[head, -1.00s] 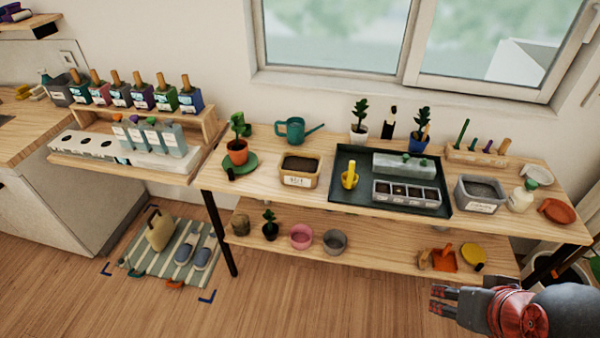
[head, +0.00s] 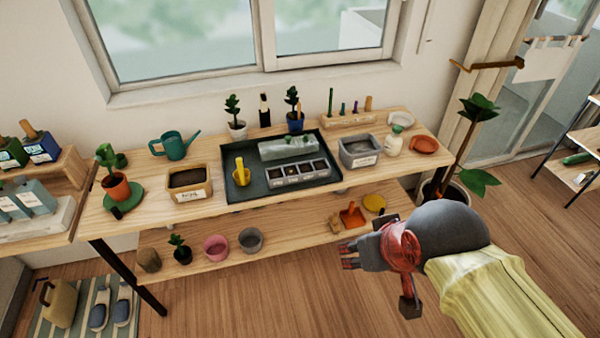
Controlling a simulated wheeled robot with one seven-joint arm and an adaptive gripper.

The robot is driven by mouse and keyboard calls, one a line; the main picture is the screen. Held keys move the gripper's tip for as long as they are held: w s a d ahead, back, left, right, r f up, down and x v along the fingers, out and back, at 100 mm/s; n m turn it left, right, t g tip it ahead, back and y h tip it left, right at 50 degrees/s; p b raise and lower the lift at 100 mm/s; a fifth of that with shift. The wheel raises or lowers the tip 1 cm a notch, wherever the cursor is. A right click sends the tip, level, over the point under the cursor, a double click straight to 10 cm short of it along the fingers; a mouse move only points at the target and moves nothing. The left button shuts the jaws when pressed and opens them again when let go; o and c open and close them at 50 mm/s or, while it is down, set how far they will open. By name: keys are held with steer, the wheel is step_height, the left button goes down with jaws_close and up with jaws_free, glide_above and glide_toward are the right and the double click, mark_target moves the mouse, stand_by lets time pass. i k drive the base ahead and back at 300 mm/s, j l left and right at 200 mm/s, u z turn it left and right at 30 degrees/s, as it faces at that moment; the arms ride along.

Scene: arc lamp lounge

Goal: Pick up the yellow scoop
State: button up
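The yellow scoop (head: 240,169) stands upright in the left part of the dark green tray (head: 240,148) on the potting table. Its lower end looks set in a small yellow cup or bowl shape, too small to tell apart. My gripper (head: 343,256) is in front of the table, low and to the right of the scoop, well apart from it. Its fingers point left, look spread and hold nothing that I can see.
The table (head: 143,192) also bears a soil box (head: 190,185), a grey bin (head: 360,150), a watering can (head: 174,146) and a potted cactus (head: 117,186). A lower shelf (head: 205,264) holds pots and an orange dustpan-like thing (head: 352,216). Floor in front is clear.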

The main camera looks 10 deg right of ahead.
mark_target(242, 175)
steer(key=i+j, duration=0.3)
steer(key=j, duration=0.15)
steer(key=i+j, duration=0.3)
steer(key=j, duration=0.2)
steer(key=i+j, duration=0.3)
steer(key=j, duration=0.15)
steer(key=i+j, duration=0.3)
steer(key=j, duration=0.15)
steer(key=i+j, duration=0.3)
steer(key=j, duration=0.2)
